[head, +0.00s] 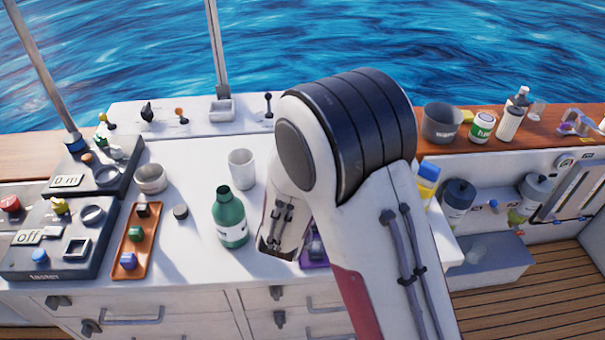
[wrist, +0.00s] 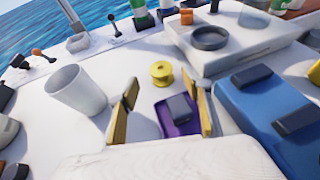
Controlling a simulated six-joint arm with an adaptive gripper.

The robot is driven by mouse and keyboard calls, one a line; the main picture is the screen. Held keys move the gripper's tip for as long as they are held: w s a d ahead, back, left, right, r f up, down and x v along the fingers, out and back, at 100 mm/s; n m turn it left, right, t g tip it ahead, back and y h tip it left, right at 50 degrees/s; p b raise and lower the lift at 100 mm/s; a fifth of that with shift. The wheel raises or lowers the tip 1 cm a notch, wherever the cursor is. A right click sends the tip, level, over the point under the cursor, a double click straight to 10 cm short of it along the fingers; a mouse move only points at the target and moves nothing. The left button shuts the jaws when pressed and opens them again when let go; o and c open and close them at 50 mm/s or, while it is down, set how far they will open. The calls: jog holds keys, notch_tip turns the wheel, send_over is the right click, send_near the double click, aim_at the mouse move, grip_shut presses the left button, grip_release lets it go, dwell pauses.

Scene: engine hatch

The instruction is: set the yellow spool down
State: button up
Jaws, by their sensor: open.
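The yellow spool (wrist: 161,73) stands upright on the white counter (wrist: 140,143) in the wrist view, just behind a purple tray (wrist: 181,127). My gripper (wrist: 161,91) is open, with its two wooden-looking fingers spread to either side of the tray's area. The spool shows in line with the gap, near or just past the fingertips, and no finger appears to touch it. A dark grey block (wrist: 180,108) sits in the tray. In the head view my arm hides the gripper and the spool; only a corner of the purple tray (head: 312,262) shows.
A white cup (wrist: 76,90) stands left of my gripper. A grey raised unit with a dark ring (wrist: 210,38) and a blue case (wrist: 270,105) are at the right. In the head view, a green bottle (head: 230,219) and an orange tray (head: 133,238) stand left of my arm.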

jog(key=shift+v, duration=2.05)
jog(key=s+r+n+g+y, duration=0.4)
jog(key=s+r+n, duration=0.7)
jog(key=n, duration=1)
jog(key=s+d+r+n+g, duration=0.1)
jog(key=s+d+n, duration=0.3)
jog(key=s+n, duration=0.2)
jog(key=s+d+r+n+g, duration=0.1)
jog(key=s+d+n, duration=0.3)
jog(key=s, duration=0.4)
jog(key=s+d+r+n+g+h, duration=0.1)
jog(key=s+d+n, duration=0.3)
jog(key=s+n, duration=0.3)
jog(key=shift+s+r+n, duration=0.2)
jog(key=shift+n, duration=0.1)
